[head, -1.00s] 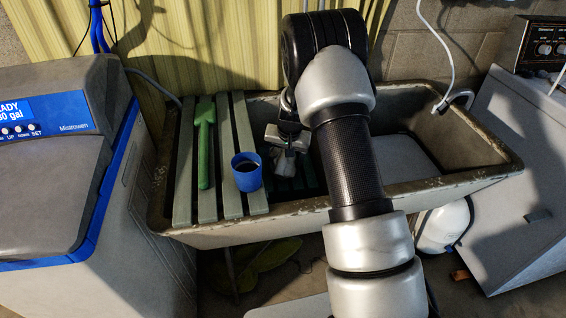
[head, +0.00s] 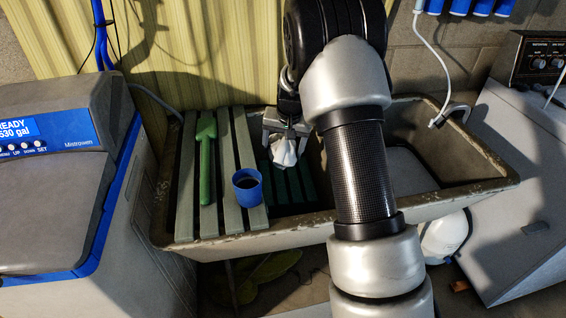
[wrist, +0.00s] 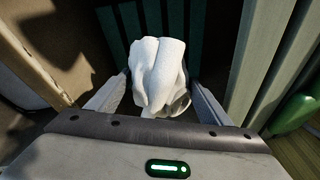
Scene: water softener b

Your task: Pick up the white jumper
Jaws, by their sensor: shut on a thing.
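The white jumper (head: 284,152) is a small bunched white cloth, seen in the head view over the left basin of the stone sink. In the wrist view the jumper (wrist: 157,72) fills the space between the fingers. My gripper (head: 285,138) is shut on it, and its fingers (wrist: 155,103) press it from both sides. The jumper hangs below the fingertips, above the dark green slats (head: 290,185) in the basin. My arm hides part of the sink behind it.
A slatted board (head: 228,215) covers the sink's left end, with a green tool (head: 206,165) and a blue cup (head: 247,187) on it. The sink rim (head: 300,222) surrounds the basins. A water softener (head: 60,190) stands left, a grey cabinet (head: 510,170) right.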

